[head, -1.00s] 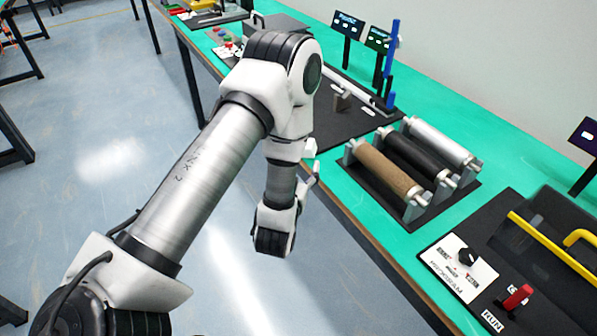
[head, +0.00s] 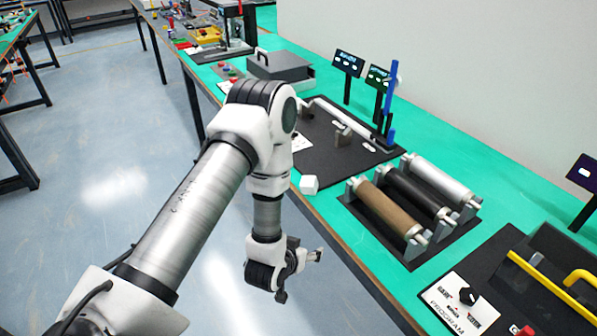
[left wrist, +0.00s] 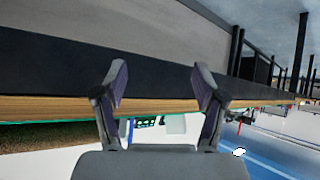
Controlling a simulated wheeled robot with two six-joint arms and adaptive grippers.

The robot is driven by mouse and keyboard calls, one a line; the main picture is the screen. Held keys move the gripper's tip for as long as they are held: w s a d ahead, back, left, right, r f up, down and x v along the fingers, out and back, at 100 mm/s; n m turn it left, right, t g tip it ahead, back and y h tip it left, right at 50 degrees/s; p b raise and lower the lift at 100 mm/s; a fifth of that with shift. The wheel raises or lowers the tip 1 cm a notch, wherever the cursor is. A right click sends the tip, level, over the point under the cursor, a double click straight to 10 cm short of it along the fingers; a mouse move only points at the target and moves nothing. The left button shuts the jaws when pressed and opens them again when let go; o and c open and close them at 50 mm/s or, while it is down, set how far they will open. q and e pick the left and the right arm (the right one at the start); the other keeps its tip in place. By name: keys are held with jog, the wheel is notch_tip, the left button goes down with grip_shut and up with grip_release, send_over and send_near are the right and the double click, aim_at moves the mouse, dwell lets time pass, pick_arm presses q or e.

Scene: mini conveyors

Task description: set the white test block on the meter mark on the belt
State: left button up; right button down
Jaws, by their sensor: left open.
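The white test block (head: 309,184) sits on the green table near its front edge, just right of my left forearm in the head view. My left gripper (head: 302,276) is in front of the table edge, below the block in the picture and apart from it. Its fingers are spread and empty. In the left wrist view the open fingers (left wrist: 160,92) frame the table's edge, with nothing clearly between them. I cannot make out the meter mark or tell which surface is the belt. My right gripper is not in view.
A roller stand (head: 412,205) is right of the block. A black board (head: 335,170) with a white rod lies behind it. Open floor lies left of the table.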

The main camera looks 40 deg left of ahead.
aim_at(306, 186)
pick_arm(q)
jog(key=w+a+r+t, duration=0.1)
jog(key=w+a+r, duration=0.1)
jog(key=r, duration=0.2)
jog(key=w+a+r+n+t+y+p, duration=0.1)
jog(key=w+a+r, duration=0.1)
jog(key=r, duration=0.2)
jog(key=w+a+r+n+p, duration=0.1)
jog(key=w+a+r, duration=0.1)
jog(key=r, duration=0.2)
jog(key=shift+a+t+y, duration=0.35)
jog(key=shift+t+y, duration=0.05)
jog(key=x, duration=0.2)
jog(key=p+x, duration=0.1)
jog(key=x, duration=0.4)
jog(key=shift+w+d+f, duration=0.2)
jog(key=shift+w, duration=0.2)
grip_shut()
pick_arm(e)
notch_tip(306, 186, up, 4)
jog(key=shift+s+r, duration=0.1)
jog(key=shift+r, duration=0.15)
